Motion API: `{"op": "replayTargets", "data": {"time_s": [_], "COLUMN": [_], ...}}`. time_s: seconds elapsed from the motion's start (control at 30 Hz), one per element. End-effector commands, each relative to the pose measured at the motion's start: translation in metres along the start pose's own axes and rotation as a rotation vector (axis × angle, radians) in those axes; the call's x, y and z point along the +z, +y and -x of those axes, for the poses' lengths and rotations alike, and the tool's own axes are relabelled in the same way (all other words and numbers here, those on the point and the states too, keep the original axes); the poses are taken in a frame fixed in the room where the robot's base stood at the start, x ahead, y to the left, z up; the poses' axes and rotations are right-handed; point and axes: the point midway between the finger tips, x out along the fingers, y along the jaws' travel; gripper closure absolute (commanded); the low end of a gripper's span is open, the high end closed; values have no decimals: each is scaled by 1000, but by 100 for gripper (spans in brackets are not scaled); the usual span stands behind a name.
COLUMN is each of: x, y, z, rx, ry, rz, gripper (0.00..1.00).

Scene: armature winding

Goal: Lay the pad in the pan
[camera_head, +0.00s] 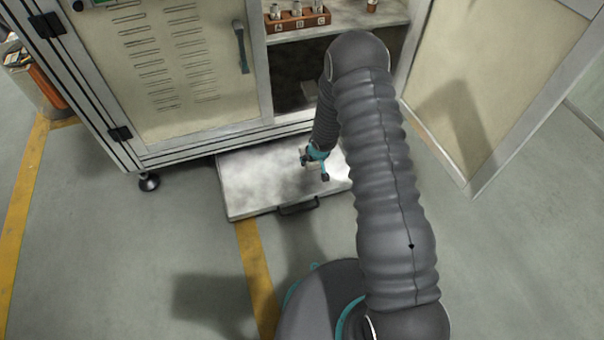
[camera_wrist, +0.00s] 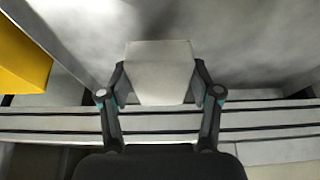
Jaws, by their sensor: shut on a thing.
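The pan (camera_head: 252,186) is a flat, pale grey, shallow tray at floor level, drawn out from under the cabinet, with a dark handle on its front edge. My gripper (camera_head: 315,168) is over the right part of the pan, pointing down. In the wrist view, my gripper (camera_wrist: 160,93) is shut on the pad (camera_wrist: 160,72), a pale grey-white block between the two fingers. The pad does not stand out in the head view. How high it is above the pan, or whether it touches, I cannot tell.
The cabinet (camera_head: 180,60) stands behind the pan, with its right door (camera_head: 495,75) swung open. A brown rack (camera_head: 297,20) of small cylinders is on its shelf. A bin (camera_head: 30,85) stands at the far left. A yellow shape (camera_wrist: 20,62) shows in the wrist view. The floor in front is clear.

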Motion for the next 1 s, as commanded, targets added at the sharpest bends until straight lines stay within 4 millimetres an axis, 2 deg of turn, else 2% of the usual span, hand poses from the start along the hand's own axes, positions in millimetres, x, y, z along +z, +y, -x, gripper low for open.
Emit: {"op": "replayTargets", "data": {"time_s": [0.03,0.1,0.27,0.43,0.67,1.0], "x": [2,1,-1,2,14,15], "y": [-10,-20,-32,-34,-34,-33], "z": [-11,-17,-24,-32,-59,-62], "rx": [-1,-1,-1,0,0,0], "ry": [0,1,0,-1,-2,0], "rz": [2,2,2,1,0,0], "gripper": [69,69,69,69,69,69]}}
